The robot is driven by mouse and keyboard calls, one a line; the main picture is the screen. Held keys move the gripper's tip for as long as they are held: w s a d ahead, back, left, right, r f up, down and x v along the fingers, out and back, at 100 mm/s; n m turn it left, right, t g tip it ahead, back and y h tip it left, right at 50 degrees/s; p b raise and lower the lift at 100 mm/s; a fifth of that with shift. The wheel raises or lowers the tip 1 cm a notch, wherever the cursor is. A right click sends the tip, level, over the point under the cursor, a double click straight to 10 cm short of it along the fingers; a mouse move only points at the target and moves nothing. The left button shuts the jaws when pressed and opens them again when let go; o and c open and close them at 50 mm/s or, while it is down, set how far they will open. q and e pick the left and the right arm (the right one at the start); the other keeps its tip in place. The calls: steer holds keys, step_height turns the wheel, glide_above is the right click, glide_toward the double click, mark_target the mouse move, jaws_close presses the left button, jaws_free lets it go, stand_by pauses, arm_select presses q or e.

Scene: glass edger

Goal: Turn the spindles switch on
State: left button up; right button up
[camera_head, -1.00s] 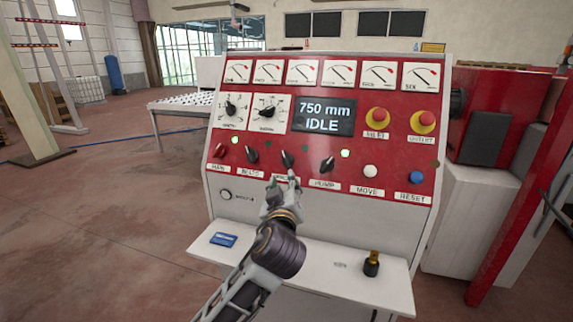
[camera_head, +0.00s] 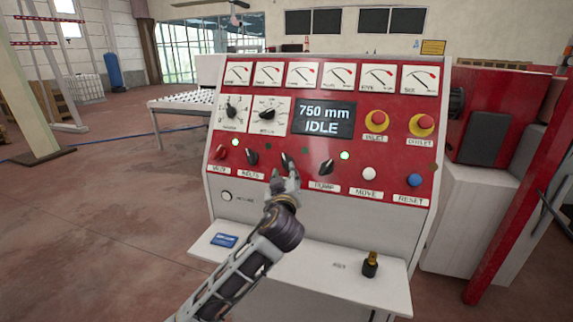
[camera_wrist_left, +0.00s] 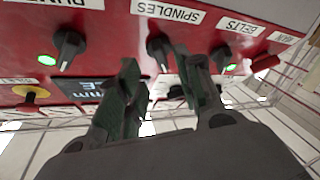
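The spindles switch (camera_head: 287,160) is a black rotary knob on the red panel, between the belts switch and the pump switch. The upside-down left wrist view shows the spindles switch (camera_wrist_left: 160,48) with its label. My left gripper (camera_head: 287,178) is just below the switch in the head view and partly hides its label. In the left wrist view the left gripper's fingers (camera_wrist_left: 165,85) are spread apart with nothing held between them, and the knob is just beyond. I cannot tell whether a finger touches it. The lamp beside the switch looks dark. My right gripper is not in view.
The belts switch (camera_head: 252,157) and pump switch (camera_head: 326,166) sit close on either side. The display (camera_head: 323,117) reads 750 mm IDLE. A white shelf (camera_head: 320,262) juts out below, bearing a blue card (camera_head: 224,240) and a black-and-brass object (camera_head: 370,264).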

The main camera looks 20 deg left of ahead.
mark_target(287, 165)
arm_select(q)
steer(key=p+x, duration=0.1)
steer(key=x, duration=0.4)
steer(key=shift+w+r, duration=0.1)
steer(key=shift+p+x, duration=0.4)
steer(key=shift+x, duration=0.45)
steer(key=c, duration=0.7)
steer(key=shift+c, duration=0.3)
